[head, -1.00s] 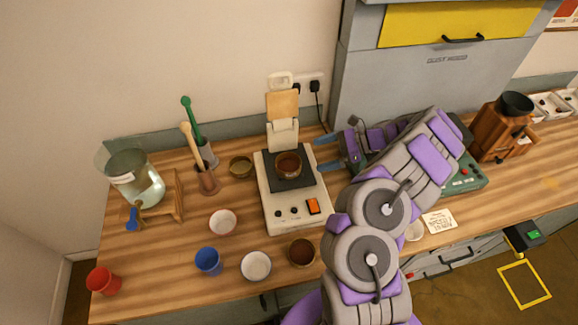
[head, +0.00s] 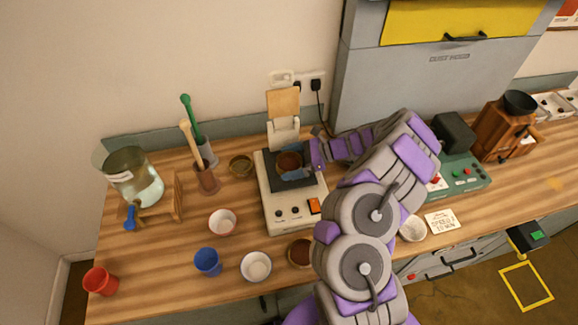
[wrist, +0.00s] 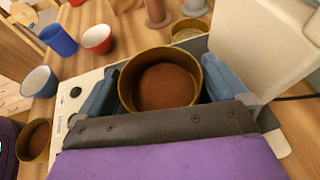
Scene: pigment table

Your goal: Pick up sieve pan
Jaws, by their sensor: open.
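The sieve pan, which I take to be the round brass-rimmed pan holding reddish-brown powder (head: 289,160), sits on the dark plate of the white machine (head: 293,208). In the wrist view, the pan (wrist: 165,82) is upright between the two blue-grey fingers of my gripper (wrist: 162,84). The fingers are open, one on each side of the pan. I cannot tell whether either finger touches it. In the head view, my gripper (head: 294,164) is at the pan from the right and partly covers it.
A raised cream lid or post (head: 283,118) stands right behind the pan. A similar brass dish (head: 241,166) is to the left, and another with brown powder (head: 300,252) is in front. Cups and bowls, including a blue cup (head: 208,262), stand at the front left.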

